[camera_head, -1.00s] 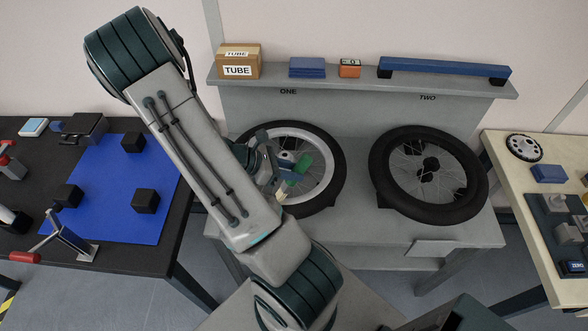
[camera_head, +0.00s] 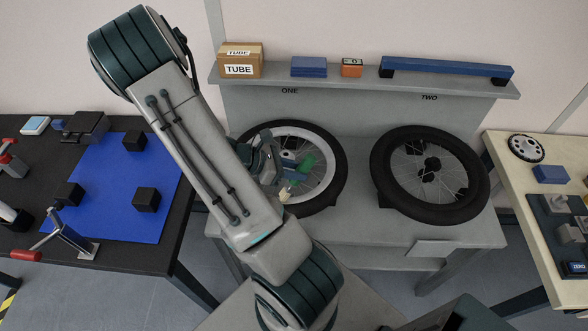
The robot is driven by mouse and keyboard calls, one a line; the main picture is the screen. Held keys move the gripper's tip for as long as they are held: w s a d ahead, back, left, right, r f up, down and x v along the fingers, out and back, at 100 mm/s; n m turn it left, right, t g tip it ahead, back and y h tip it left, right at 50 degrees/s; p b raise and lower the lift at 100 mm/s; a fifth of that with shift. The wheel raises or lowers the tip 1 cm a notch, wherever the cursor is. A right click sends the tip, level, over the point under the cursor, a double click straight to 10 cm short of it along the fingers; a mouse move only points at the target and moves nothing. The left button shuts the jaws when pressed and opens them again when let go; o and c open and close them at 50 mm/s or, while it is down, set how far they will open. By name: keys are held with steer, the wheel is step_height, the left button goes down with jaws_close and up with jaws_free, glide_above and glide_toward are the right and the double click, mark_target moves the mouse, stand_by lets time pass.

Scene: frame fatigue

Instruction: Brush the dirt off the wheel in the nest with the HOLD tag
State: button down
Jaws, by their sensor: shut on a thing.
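Two wheels lie in nests on the grey bench. The left wheel (camera_head: 337,165), under the label ONE (camera_head: 290,91), has a black tyre and a pale rim. The right wheel (camera_head: 430,208), under the label TWO (camera_head: 429,97), is dark all round. My gripper (camera_head: 291,176) is over the left wheel, partly hidden by my arm. It is shut on a brush with a green part (camera_head: 307,162) and pale bristles (camera_head: 285,196). The bristles are at the near-left part of the rim; contact is unclear. I cannot read a HOLD tag, and dirt is not distinguishable.
The back shelf holds a TUBE box (camera_head: 239,61), blue blocks (camera_head: 309,66), an orange box (camera_head: 352,67) and a long blue bar (camera_head: 446,70). A dark table with a blue mat (camera_head: 111,205) stands left. A pale table (camera_head: 517,180) with parts stands right.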

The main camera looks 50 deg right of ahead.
steer(key=shift+s+d+f, duration=0.1)
steer(key=shift+s+d, duration=0.35)
steer(key=shift+s, duration=0.15)
steer(key=shift+w+a+p, duration=0.35)
steer(key=shift+w+a, duration=0.4)
steer(key=shift+w, duration=0.2)
steer(key=shift+s+d+b, duration=0.35)
steer(key=shift+s+d, duration=0.4)
steer(key=shift+s, duration=0.2)
steer(key=shift+w+a+p, duration=0.45)
steer(key=shift+w+a, duration=0.35)
steer(key=shift+w, duration=0.15)
steer(key=shift+r, duration=0.2)
step_height(320, 180, up, 6)
steer(key=p, duration=0.5)
steer(key=shift+f, duration=0.1)
